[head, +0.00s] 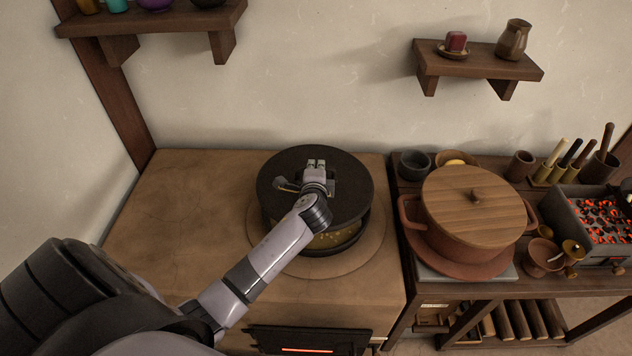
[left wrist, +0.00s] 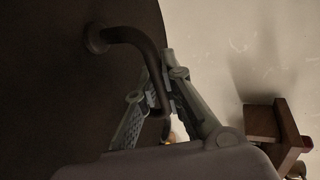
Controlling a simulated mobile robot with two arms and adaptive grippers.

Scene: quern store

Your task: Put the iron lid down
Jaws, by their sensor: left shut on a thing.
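The iron lid (head: 350,178) is a dark round disc above a black pan (head: 345,247) on the clay stove. My left gripper (head: 316,168) is at the lid and shut on its bent dark handle. The left wrist view shows the handle (left wrist: 130,36) running from the lid (left wrist: 60,85) into the jaws (left wrist: 163,92). A gap at the front between lid and pan shows yellowish food (head: 325,240). The lid hides the rest of the pan. My right gripper is out of view.
The stove top (head: 180,215) is bare to the left of the pan. To the right, a wooden table holds a clay pot (head: 455,222) with a wooden lid, small bowls and a brazier of glowing coals (head: 600,215). A wall shelf (head: 475,64) is above.

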